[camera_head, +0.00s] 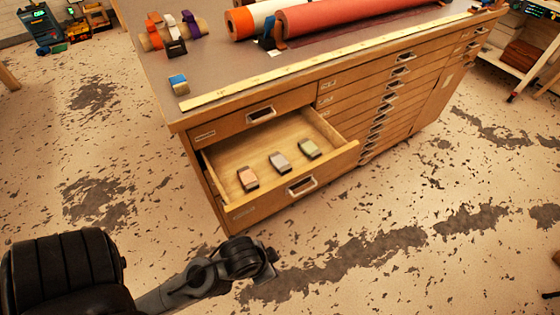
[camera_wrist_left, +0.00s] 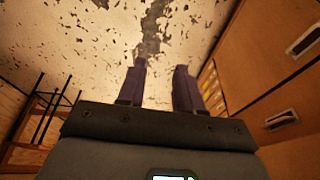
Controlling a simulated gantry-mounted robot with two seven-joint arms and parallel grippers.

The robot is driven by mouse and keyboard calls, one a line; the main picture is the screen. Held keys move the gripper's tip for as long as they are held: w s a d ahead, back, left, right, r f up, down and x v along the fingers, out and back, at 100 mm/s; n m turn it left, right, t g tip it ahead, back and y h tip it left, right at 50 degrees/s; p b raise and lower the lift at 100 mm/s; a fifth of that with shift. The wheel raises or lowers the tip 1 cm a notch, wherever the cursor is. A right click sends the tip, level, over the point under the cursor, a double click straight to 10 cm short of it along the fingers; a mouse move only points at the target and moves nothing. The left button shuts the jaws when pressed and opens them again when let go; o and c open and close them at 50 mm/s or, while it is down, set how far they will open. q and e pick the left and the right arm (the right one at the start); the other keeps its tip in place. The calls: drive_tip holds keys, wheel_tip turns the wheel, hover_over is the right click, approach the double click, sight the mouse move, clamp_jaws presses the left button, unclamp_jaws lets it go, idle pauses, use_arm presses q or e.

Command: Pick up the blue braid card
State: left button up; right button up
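A small card wound with blue (camera_head: 178,79), with a pale lower part, lies on the cabinet top near its front left corner. My left arm comes in from the lower left, and its end, with the left gripper (camera_head: 270,258), is in front of and below the open drawer, well away from the blue card. In the left wrist view the two dark fingers of the left gripper (camera_wrist_left: 158,85) are apart with only floor between them, so it is open and empty. The blue card is not visible in the wrist view. My right gripper is in neither view.
A wooden rule (camera_head: 300,72) runs along the top. Foil rolls (camera_head: 340,17) lie behind it. The floor in front is free.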

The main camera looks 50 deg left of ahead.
use_arm(q)
drive_tip(key=o, duration=1.2)
